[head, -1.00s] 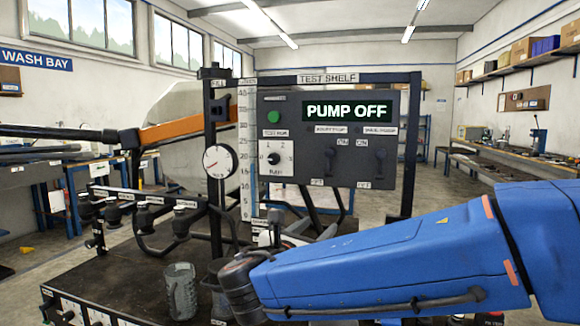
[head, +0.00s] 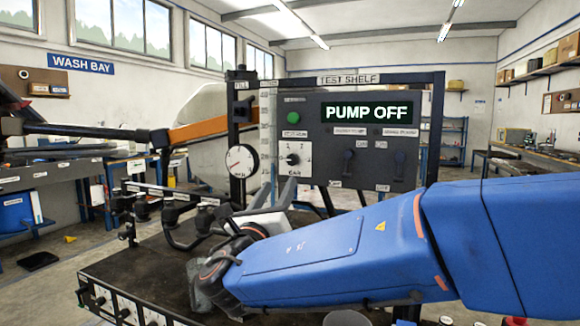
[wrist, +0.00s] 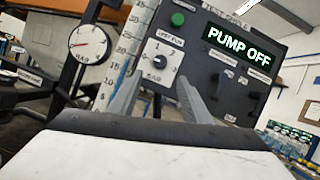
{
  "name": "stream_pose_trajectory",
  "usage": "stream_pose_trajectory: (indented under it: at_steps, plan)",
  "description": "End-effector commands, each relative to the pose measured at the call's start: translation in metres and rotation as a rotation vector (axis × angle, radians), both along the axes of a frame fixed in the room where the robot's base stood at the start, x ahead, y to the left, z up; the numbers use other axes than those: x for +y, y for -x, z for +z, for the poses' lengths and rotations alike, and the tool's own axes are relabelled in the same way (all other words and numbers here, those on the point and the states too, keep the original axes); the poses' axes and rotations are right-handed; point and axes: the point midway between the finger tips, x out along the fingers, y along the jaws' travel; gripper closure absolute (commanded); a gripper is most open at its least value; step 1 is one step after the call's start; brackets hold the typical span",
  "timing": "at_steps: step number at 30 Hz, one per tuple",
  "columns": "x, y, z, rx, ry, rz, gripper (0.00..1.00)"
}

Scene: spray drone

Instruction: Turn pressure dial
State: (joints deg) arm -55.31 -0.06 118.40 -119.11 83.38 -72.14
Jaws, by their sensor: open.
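The pressure dial is a small black knob (head: 292,160) on a white plate marked BAR, on the lower left of the dark test panel (head: 330,170). In the wrist view the knob (wrist: 160,62) appears between and just beyond my two grey fingertips. My gripper (head: 275,186) is open and empty, below and in front of the dial in the head view. It also shows in the wrist view (wrist: 160,84). I see no contact with the knob; the exact gap cannot be told.
A round gauge (head: 242,161) stands left of the dial, with its needle low. A green button (head: 293,117) is above the dial. The display (head: 367,112) reads PUMP OFF. Two switches (head: 348,160) are to the right. Hoses and valves (head: 160,205) fill the bench's left side.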

Motion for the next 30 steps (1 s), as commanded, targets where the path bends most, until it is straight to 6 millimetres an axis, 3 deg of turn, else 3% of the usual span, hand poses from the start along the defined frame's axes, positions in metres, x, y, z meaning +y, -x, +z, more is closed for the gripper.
stream_pose_trajectory:
  at_steps: [12, 18, 30]
  plan:
    - [-0.017, -0.067, 0.027, 0.000, -0.001, -0.003, 0.56]
    - [-0.023, -0.090, 0.036, 0.001, -0.002, -0.002, 0.56]
    - [-0.025, -0.101, 0.042, 0.001, -0.001, 0.000, 0.56]
